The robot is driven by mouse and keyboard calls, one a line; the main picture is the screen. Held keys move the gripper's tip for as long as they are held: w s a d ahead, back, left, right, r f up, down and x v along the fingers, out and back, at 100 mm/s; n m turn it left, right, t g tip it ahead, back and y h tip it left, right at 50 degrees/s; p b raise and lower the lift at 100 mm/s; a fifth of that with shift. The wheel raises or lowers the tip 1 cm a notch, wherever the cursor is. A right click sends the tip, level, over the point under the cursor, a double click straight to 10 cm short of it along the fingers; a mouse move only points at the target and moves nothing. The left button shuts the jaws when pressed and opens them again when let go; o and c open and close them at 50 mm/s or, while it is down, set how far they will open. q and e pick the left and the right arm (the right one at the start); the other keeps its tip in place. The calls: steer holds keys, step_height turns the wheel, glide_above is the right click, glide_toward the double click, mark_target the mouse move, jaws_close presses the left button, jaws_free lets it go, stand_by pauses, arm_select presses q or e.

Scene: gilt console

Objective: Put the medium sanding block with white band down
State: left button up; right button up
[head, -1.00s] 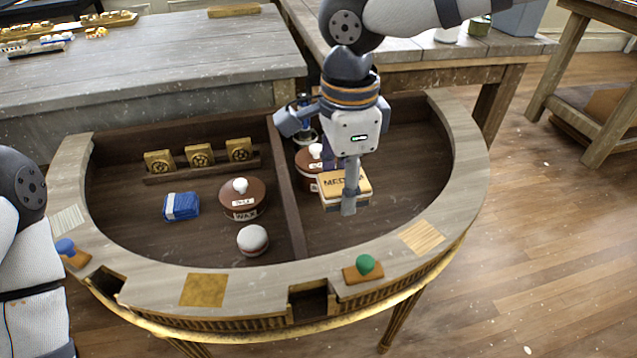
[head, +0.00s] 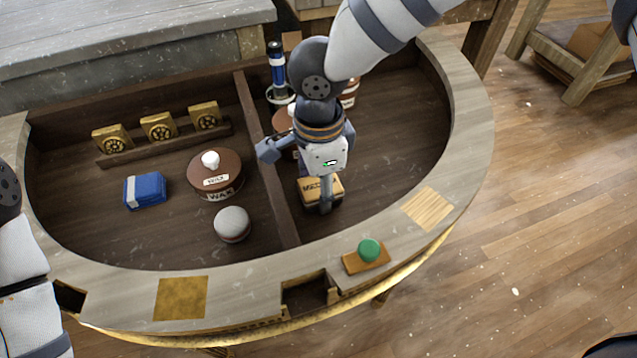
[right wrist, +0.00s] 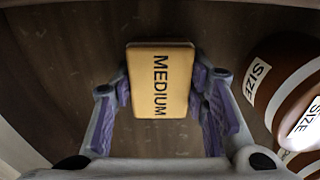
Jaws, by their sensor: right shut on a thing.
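The medium sanding block (head: 312,187) has a yellow-tan top marked MEDIUM. It is in the front left part of the console's right compartment, just right of the divider (head: 268,160). My right gripper (head: 322,197) points down and is shut on it. In the right wrist view the block (right wrist: 160,82) sits between the purple finger pads, its label facing the camera. It is low, at or close to the compartment floor (head: 395,125); I cannot tell whether it touches. Its white band is not clear now. My left gripper is out of view.
Brown-and-white SIZE containers (right wrist: 288,85) stand close beside the gripper. A blue bottle (head: 277,70) stands behind. The left compartment holds a WAX tin (head: 215,178), a blue packet (head: 145,190) and a white-topped round pot (head: 232,224). A green knob (head: 369,250) sits on the front rim.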

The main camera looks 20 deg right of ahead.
steer(key=shift+f, duration=0.1)
steer(key=shift+s+f, duration=0.2)
steer(key=shift+f, duration=0.45)
steer(key=o, duration=1.1)
steer(key=shift+o, duration=0.5)
steer(key=shift+w+f, duration=0.1)
steer(key=shift+f, duration=0.1)
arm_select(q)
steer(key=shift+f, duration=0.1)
arm_select(e)
steer(key=shift+r, duration=0.15)
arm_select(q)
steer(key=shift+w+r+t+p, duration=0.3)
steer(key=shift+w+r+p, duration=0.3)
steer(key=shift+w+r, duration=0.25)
arm_select(e)
step_height(320, 180, up, 14)
steer(key=shift+f, duration=0.2)
